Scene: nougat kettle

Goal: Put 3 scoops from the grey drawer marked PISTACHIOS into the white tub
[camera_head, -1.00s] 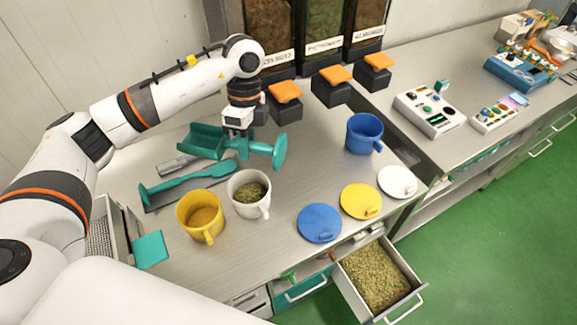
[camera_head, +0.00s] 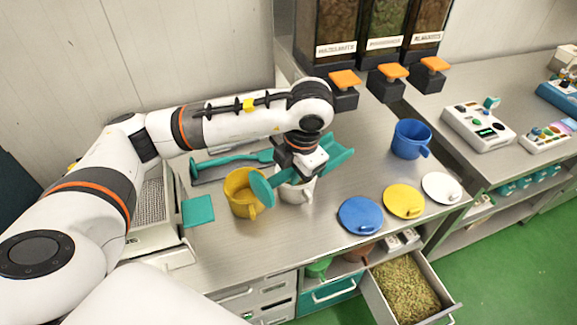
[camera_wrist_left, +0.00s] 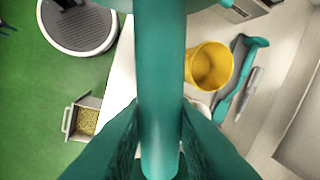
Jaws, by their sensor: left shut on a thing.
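My left gripper (camera_head: 299,160) is shut on the handle of a teal scoop (camera_head: 336,153), held above the white tub (camera_head: 304,194). The scoop's trough points right and back, and its round end disc points left, near the yellow tub. I cannot tell whether the trough holds anything. Gripper and scoop hide most of the white tub and its inside. The grey drawer (camera_head: 446,310) stands pulled open at the lower right, full of greenish-brown bits; its marking is not readable. It also shows in the left wrist view (camera_wrist_left: 68,119). My right gripper is out of view.
A yellow tub (camera_head: 241,193) stands close left of the white one; a blue tub (camera_head: 411,140) stands at the right. Blue (camera_head: 360,215), yellow (camera_head: 404,201) and white (camera_head: 441,187) lids lie at the front. Hoppers with orange-topped outlets (camera_head: 389,80) stand behind.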

